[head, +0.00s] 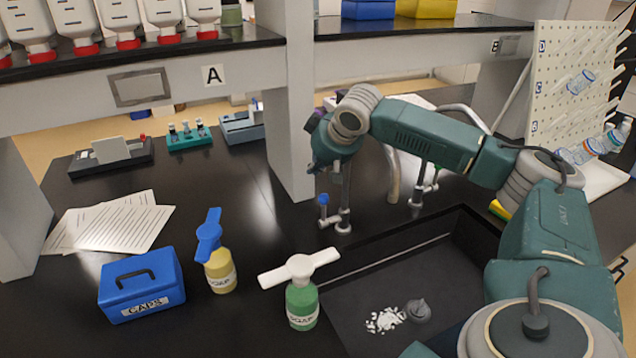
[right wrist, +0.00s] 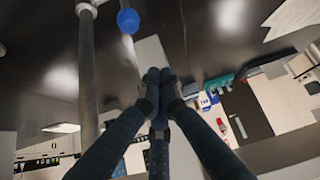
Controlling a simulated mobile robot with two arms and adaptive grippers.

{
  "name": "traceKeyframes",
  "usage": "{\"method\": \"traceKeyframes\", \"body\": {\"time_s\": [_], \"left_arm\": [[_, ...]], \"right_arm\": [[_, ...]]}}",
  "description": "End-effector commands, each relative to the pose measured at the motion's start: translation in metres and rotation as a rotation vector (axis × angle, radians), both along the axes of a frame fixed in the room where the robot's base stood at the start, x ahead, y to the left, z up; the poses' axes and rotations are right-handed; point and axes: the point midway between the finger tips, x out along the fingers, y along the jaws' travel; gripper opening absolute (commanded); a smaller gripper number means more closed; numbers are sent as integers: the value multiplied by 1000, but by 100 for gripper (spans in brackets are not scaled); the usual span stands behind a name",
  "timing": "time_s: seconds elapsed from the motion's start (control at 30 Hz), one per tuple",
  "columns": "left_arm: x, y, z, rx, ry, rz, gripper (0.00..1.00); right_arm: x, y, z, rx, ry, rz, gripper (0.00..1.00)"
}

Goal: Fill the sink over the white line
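The black sink (head: 450,275) is sunk in the bench at the lower right, partly hidden by my right arm. A thin white line (head: 390,262) runs along its far inner wall. I see no water in it. White bits (head: 384,320) and a grey stopper-like piece (head: 418,310) lie on its floor. A tap with a blue knob (head: 323,200) stands behind the sink; the knob also shows in the right wrist view (right wrist: 128,20). A second tap (head: 420,188) stands to its right. My right gripper (head: 320,165) is above the blue knob, apart from it, fingertips together and empty (right wrist: 158,76).
A green soap bottle (head: 302,305) with a white top stands at the sink's left edge. A yellow bottle (head: 220,272) and a blue caps box (head: 142,285) are further left. A shelf post (head: 290,130) stands close left of my right gripper. A pegboard (head: 560,70) is at right.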

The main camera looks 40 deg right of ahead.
Motion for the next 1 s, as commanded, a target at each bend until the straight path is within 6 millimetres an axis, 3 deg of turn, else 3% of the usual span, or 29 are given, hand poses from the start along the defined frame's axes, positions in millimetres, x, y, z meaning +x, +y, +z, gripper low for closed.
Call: {"method": "traceKeyframes", "body": {"time_s": [0.27,0.33,0.53,1.0], "left_arm": [[6,0,16,-1,-8,1,0],[6,0,22,-1,-8,1,0],[9,0,28,-1,-13,1,0],[6,0,28,-1,-9,1,0]], "right_arm": [[31,-7,-40,0,3,0,0],[16,-7,-41,-5,3,-1,0],[-3,-3,-49,-2,1,0,0],[-8,-1,-52,0,-1,-1,0]]}}
